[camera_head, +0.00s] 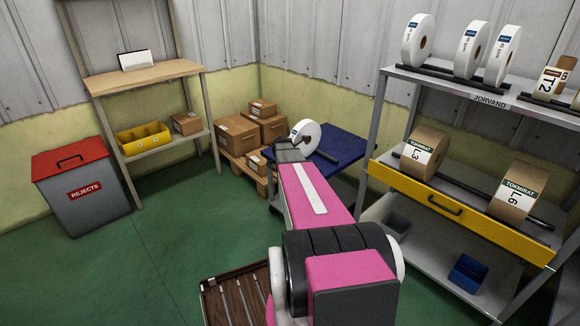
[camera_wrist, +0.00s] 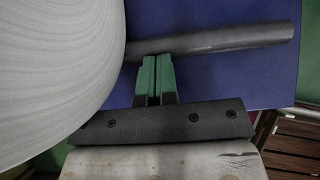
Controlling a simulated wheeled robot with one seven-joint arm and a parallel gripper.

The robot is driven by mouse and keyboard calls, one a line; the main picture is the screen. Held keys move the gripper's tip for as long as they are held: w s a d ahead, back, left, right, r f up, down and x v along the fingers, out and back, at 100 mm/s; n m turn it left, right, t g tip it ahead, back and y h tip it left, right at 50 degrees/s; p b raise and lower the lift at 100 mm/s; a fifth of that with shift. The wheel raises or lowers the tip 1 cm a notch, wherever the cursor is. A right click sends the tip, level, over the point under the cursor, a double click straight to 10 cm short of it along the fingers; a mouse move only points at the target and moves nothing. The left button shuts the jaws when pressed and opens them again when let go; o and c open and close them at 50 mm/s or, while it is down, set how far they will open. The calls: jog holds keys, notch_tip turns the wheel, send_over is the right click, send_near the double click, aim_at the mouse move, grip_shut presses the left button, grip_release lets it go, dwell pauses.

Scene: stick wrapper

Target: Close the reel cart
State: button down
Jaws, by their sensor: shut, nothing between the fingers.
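A low cart or stand with a flat blue top (camera_head: 345,145) stands near the back corner in the head view, and its blue surface fills much of the wrist view (camera_wrist: 225,75). A white reel (camera_head: 303,133) stands upright at it, with a dark rod (camera_head: 327,156) beside it. In the wrist view the reel's pale side (camera_wrist: 55,70) is close at the left and the rod (camera_wrist: 235,37) runs to the right. My gripper (camera_wrist: 154,62) is shut and empty, its green fingertips at the rod; I cannot tell whether they touch. My arm hides part of the cart.
A grey rack with a yellow-fronted drawer (camera_head: 455,213) and reels stands close on the right. Cardboard boxes (camera_head: 238,135) on a pallet are left of the cart. A slatted brown crate (camera_head: 235,295) is at the front. Green floor (camera_head: 175,250) is clear at left.

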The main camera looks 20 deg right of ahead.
jog(key=w+d, duration=0.1)
jog(key=d, duration=0.2)
jog(key=w+d, duration=0.1)
jog(key=d, duration=0.3)
jog(key=w+d, duration=0.1)
jog(key=d, duration=0.3)
jog(key=shift+w, duration=0.35)
jog(key=a, duration=0.1)
jog(key=s+a, duration=0.1)
jog(key=a, duration=0.1)
jog(key=a+r, duration=0.1)
jog(key=shift+s+a, duration=0.3)
jog(key=shift+s, duration=0.1)
jog(key=v, duration=0.9)
jog(key=shift+r, duration=0.25)
jog(key=s+a+f+m+g+y, duration=0.1)
jog(key=s+a+f+m+y, duration=0.1)
jog(key=s+a+m, duration=0.8)
jog(key=s+a+f+m+g+y, duration=0.1)
jog(key=s+a+m+y, duration=0.4)
jog(key=s+a+m, duration=0.6)
jog(key=s+a+f, duration=0.1)
jog(key=s+a, duration=0.5)
jog(key=a, duration=0.5)
jog(key=shift+a+f+m, duration=0.25)
jog(key=shift+a+m, duration=0.05)
jog(key=shift+a, duration=0.1)
